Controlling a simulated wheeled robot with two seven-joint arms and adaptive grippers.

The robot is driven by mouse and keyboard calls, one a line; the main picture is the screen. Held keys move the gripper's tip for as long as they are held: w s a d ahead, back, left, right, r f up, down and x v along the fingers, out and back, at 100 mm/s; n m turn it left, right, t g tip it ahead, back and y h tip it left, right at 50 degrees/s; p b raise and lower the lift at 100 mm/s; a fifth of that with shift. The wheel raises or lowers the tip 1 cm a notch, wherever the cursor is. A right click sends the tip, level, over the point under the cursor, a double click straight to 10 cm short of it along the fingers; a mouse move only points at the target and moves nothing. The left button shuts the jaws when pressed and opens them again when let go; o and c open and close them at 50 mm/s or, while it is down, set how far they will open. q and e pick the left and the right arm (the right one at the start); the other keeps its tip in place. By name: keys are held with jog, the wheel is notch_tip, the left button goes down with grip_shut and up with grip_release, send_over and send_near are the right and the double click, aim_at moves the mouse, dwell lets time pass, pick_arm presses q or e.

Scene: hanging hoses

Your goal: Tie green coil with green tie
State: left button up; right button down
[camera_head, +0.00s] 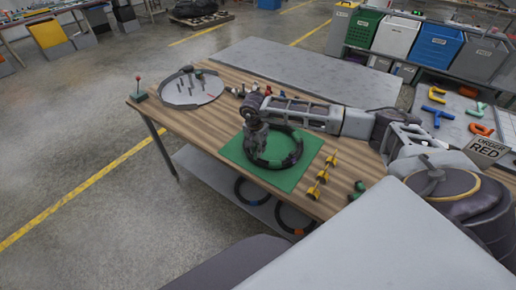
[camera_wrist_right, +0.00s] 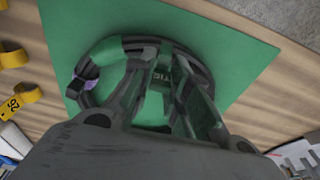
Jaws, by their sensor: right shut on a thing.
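The green coil (camera_head: 287,160), a black hose ring, lies on a green mat (camera_head: 300,178) on the table. In the right wrist view, the coil (camera_wrist_right: 88,68) shows a green patch on its upper left. My right gripper (camera_head: 257,148) reaches down at the coil's left side. Green ties (camera_head: 357,189) lie on the table to the right of the mat. My left gripper is not in view.
Yellow ties (camera_head: 322,175) lie between the mat and the green ties; one shows in the right wrist view (camera_wrist_right: 20,102). Other hoses (camera_head: 252,190) hang below the table's front edge. A round tray (camera_head: 190,90) stands at the table's far left. Bare wood (camera_head: 195,118) lies left of the mat.

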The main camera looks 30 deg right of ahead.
dwell(1.2)
jog(key=shift+f+b, duration=1.6)
jog(key=shift+f, duration=0.2)
dwell(1.5)
